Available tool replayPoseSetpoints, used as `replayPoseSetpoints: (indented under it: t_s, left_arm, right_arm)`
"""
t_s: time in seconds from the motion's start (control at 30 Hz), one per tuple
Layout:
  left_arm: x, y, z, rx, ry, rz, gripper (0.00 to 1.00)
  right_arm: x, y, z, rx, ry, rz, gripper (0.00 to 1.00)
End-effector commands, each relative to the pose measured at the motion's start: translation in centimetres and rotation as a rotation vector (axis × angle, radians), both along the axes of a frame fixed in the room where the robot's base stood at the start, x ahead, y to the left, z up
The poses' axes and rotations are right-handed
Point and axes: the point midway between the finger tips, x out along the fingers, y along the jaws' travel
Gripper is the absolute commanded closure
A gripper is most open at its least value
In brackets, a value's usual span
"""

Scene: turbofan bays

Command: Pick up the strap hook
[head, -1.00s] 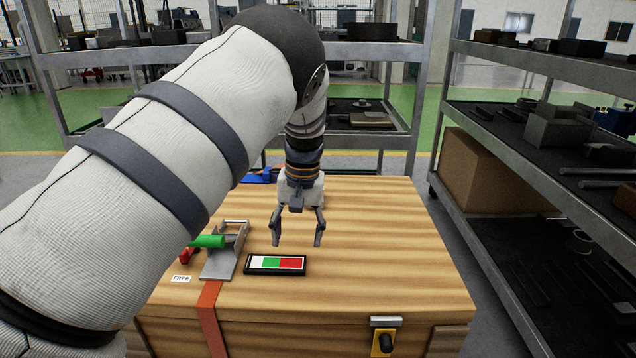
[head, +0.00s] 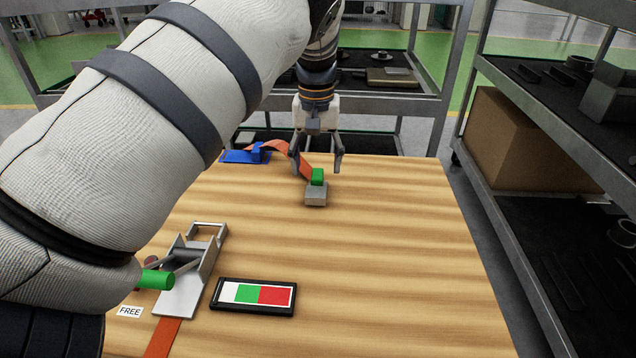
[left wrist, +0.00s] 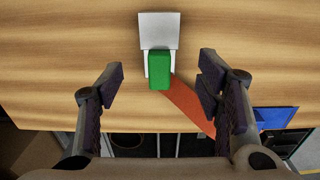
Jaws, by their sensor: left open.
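The strap hook is a grey metal block (head: 316,195) with a green grip (head: 318,177). It lies on the wooden crate top at the end of an orange strap (head: 277,147). My left gripper (head: 317,169) is open and empty, pointing down at the hook's far side. In the left wrist view the green grip (left wrist: 158,72) appears between the two open fingers (left wrist: 160,69), apart from both, and the metal plate (left wrist: 158,30) extends beyond them. I cannot tell the gripper's exact height above it. My right gripper is not in view.
A metal buckle (head: 186,273) with a green handle (head: 156,280) and a white-green-red indicator (head: 253,296) sit at the crate's near left. A blue strap anchor (head: 240,156) is at the far left edge. Shelves (head: 500,75) stand behind and right. The crate's right side is clear.

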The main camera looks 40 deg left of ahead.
Motion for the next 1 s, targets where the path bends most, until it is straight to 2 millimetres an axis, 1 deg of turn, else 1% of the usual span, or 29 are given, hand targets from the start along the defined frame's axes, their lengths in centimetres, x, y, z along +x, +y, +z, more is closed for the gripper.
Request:
replayPoseSetpoints:
  t_s: [0.07,0.2,0.3,0.4,0.57,0.6,0.67,0.7,0.77,0.8,0.83,1.0]
  left_arm:
    - [0.0,0.1,-1.0,0.0,0.003,0.0,0.4]
    - [0.5,0.4,-3.9,0.002,0.004,-0.001,0.4]
    - [0.4,0.3,-5.2,0.001,0.002,0.0,0.4]
    - [0.5,0.4,-5.6,0.001,-0.002,0.0,0.4]
    - [0.5,0.3,-5.5,0.001,-0.002,0.0,0.4]
    - [0.5,0.3,-5.5,0.001,-0.002,0.0,0.49]
    - [0.5,0.3,-5.5,0.001,-0.002,0.0,0.63]
    - [0.5,0.3,-5.5,0.001,-0.002,0.0,0.72]
    - [0.5,0.3,-5.5,0.001,-0.002,0.0,0.85]
    - [0.5,0.3,-5.5,0.001,-0.002,0.0,0.94]
    - [0.5,0.3,-5.5,0.001,-0.002,0.0,1.0]
    - [0.5,0.3,-5.5,0.001,-0.002,0.0,1.0]
  right_arm:
    - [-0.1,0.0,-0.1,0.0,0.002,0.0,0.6]
    - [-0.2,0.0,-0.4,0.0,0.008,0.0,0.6]
    - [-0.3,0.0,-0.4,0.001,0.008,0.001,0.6]
    - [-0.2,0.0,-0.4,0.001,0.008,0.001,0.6]
    - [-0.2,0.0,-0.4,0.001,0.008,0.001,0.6]
    - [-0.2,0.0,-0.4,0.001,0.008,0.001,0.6]
    - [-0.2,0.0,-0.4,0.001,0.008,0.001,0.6]
    - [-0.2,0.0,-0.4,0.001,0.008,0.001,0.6]
    - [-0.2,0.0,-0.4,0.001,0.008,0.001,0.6]
    - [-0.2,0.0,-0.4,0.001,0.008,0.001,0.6]
    - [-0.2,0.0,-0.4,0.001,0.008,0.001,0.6]
    - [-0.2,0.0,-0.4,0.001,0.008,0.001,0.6]
